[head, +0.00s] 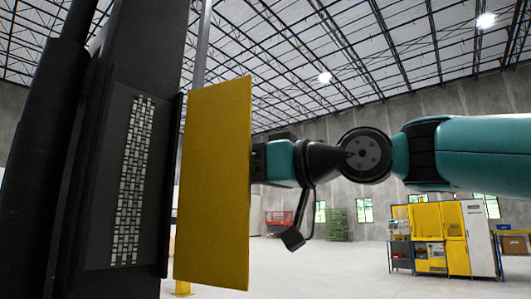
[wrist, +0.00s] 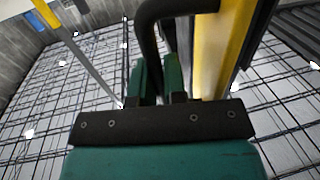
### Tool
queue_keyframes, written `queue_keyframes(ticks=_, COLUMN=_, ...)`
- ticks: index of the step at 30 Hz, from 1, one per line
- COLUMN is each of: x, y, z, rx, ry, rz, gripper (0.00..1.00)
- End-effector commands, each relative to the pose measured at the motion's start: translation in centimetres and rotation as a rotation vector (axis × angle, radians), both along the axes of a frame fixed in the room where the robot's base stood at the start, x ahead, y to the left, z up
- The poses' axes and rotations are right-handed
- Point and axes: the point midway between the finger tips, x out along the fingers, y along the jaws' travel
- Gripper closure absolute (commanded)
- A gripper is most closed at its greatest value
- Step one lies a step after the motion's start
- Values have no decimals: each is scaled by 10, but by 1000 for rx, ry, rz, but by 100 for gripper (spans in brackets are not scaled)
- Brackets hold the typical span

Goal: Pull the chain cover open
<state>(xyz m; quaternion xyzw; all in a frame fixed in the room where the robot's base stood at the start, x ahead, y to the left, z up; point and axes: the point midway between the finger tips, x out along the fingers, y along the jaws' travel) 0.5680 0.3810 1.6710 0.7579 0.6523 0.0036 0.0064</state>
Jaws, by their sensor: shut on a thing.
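The chain cover (head: 213,185) is a flat yellow panel standing upright and swung out from the dark column. The chain (head: 132,180) shows uncovered in the column's tall slot, to the left of the cover. My gripper (head: 258,162) is at the cover's right side, its fingertips partly hidden by the panel. In the wrist view, the teal fingers of my gripper (wrist: 158,75) are closed around the black curved handle (wrist: 150,22). The cover's yellow edge (wrist: 208,50) runs just right of the fingers there.
The dark column (head: 125,60) fills the left side of the head view. A yellow and white machine (head: 440,235) stands far off at the right. A red rack (head: 279,219) and green crates (head: 338,222) are by the back wall. The floor between is clear.

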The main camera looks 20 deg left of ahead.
Motion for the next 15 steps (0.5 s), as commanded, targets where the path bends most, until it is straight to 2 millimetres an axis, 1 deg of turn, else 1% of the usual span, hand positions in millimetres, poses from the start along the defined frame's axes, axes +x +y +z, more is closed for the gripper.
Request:
queue_keyframes(ticks=1, x=-1, y=4, z=3, rx=2, ry=1, rz=17, gripper=100)
queue_keyframes(ticks=3, x=-3, y=7, z=2, rx=3, ry=1, rz=32, gripper=100)
queue_keyframes(ticks=11, x=-4, y=8, z=1, rx=4, ry=-1, rz=37, gripper=100)
queue_keyframes(ticks=12, x=-4, y=8, z=1, rx=4, ry=-1, rz=37, gripper=85)
queue_keyframes(ticks=14, x=-4, y=8, z=1, rx=4, ry=-1, rz=36, gripper=72)
queue_keyframes(ticks=15, x=-4, y=8, z=0, rx=4, ry=-1, rz=36, gripper=63)
